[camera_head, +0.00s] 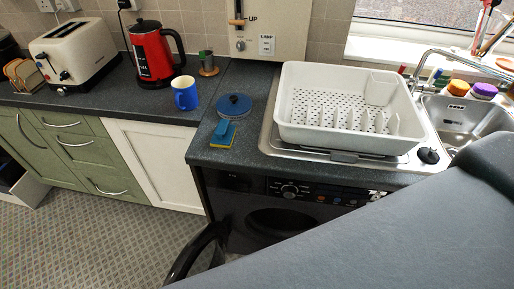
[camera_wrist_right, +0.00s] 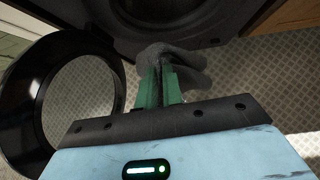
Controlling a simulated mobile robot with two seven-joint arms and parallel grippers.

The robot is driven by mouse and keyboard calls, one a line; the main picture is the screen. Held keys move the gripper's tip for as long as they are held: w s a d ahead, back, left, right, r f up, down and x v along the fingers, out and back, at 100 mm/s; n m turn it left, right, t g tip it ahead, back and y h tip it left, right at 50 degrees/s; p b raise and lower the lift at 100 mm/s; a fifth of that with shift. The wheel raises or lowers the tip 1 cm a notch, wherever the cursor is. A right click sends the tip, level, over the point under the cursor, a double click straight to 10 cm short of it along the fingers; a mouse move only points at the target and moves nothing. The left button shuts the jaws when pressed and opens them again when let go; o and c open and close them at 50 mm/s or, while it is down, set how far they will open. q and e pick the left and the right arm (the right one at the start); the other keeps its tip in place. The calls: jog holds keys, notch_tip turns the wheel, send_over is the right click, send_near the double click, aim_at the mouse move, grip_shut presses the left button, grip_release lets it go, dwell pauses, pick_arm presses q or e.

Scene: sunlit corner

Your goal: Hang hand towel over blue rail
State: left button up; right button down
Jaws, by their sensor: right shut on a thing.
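My right gripper (camera_wrist_right: 158,82) has green fingers and is shut on a grey cloth, the hand towel (camera_wrist_right: 188,58), in the right wrist view. The towel is bunched at the fingertips and folds over to their right. It is in front of the dark washing machine, above the patterned floor. The fingers hide part of it. In the head view a large dark part of my own arm covers the lower right, and neither gripper nor towel shows. I see no blue rail in either view. My left gripper is in neither view.
The black washing machine (camera_head: 240,215) has its round door (camera_head: 190,258) swung open; the door ring (camera_wrist_right: 12,120) is left of the gripper. Above are a white dish rack (camera_head: 300,140), a sink (camera_head: 460,120), a blue mug (camera_head: 185,93) and a red kettle (camera_head: 153,55).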

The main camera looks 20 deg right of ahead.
jog(key=w+d+r+n+y, duration=0.1)
jog(key=w+d+r, duration=0.1)
jog(key=r, duration=0.6)
jog(key=w+d+r+n+y, duration=0.1)
jog(key=w+r, duration=0.3)
jog(key=r, duration=0.4)
jog(key=w+d+r+n+y, duration=0.1)
jog(key=w+d+r+n, duration=0.1)
jog(key=r, duration=0.7)
jog(key=shift+w+d+n+t, duration=0.4)
jog(key=shift+w+n, duration=0.1)
jog(key=shift+n, duration=0.1)
